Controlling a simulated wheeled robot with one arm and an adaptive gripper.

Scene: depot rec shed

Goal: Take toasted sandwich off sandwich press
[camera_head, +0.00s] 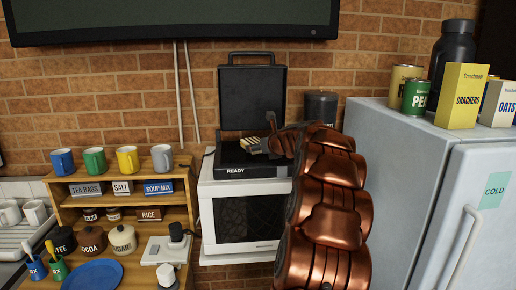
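The sandwich press (236,160) stands on top of a white microwave-like oven, its black lid (252,92) raised upright and its base marked READY. The toasted sandwich (249,144) shows as a small pale-yellow and brown striped piece at the press base. My gripper (265,140) reaches in from the right, its dark fingers right at the sandwich. My copper arm hides the right part of the press. The fingers are too small and overlapped to tell whether they grip the sandwich or only sit beside it.
A wooden shelf (130,182) with mugs and labelled boxes stands left, with a blue plate (94,274) below. A dark canister (320,107) stands behind my arm. A white fridge (400,150) on the right carries cans, boxes and a black bottle.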

